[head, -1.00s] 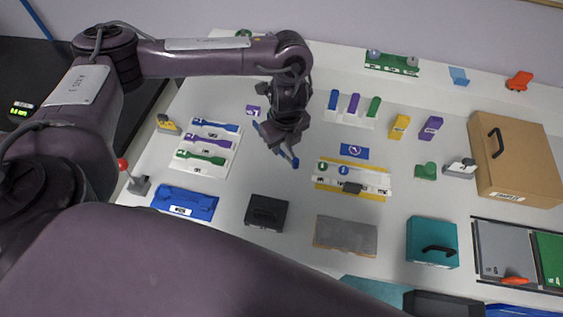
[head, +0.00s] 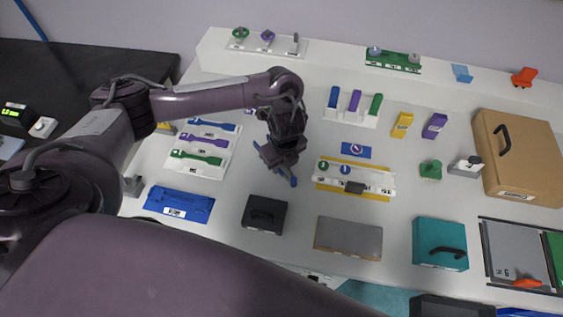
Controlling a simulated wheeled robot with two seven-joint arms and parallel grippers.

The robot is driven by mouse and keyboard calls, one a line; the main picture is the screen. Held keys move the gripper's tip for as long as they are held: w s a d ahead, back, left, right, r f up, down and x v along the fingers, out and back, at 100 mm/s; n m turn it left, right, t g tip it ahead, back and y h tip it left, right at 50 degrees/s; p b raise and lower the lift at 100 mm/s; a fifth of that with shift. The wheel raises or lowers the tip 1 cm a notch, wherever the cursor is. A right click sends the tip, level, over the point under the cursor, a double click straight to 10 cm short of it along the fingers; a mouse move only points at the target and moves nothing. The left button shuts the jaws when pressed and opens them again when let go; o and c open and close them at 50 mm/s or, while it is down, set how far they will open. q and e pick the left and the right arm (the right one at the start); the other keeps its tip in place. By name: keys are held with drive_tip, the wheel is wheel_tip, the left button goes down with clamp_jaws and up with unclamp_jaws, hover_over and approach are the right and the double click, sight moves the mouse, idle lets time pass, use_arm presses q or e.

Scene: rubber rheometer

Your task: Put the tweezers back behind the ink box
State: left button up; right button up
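I cannot make out the tweezers for sure in the head view. No box shows a readable ink label; a small black box (head: 265,214) with a handle stands near the front, and a teal box (head: 440,232) with a black handle stands further right. My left gripper (head: 277,168) hangs over the white table, behind the black box and left of the white strip with the yellow edge. Its two blue-tipped fingers look spread apart, with nothing clearly seen between them. My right gripper is not in view.
A white tray (head: 211,170) with blue, purple and green dumbbell-shaped pieces lies on the left. A blue tray (head: 181,200) is in front of it. A grey block (head: 348,239) lies right of the black box. A large cardboard box (head: 525,165) stands at the right.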

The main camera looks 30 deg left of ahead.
use_arm(q)
drive_tip(key=o, duration=0.6)
drive_tip(key=shift+f, duration=0.15)
drive_tip(key=shift+c, duration=0.2)
wheel_tip(320, 180, up, 12)
drive_tip(key=d+p, duration=0.1)
drive_tip(key=p, duration=0.3)
drive_tip(key=shift+s, duration=0.3)
drive_tip(key=shift+s, duration=0.1)
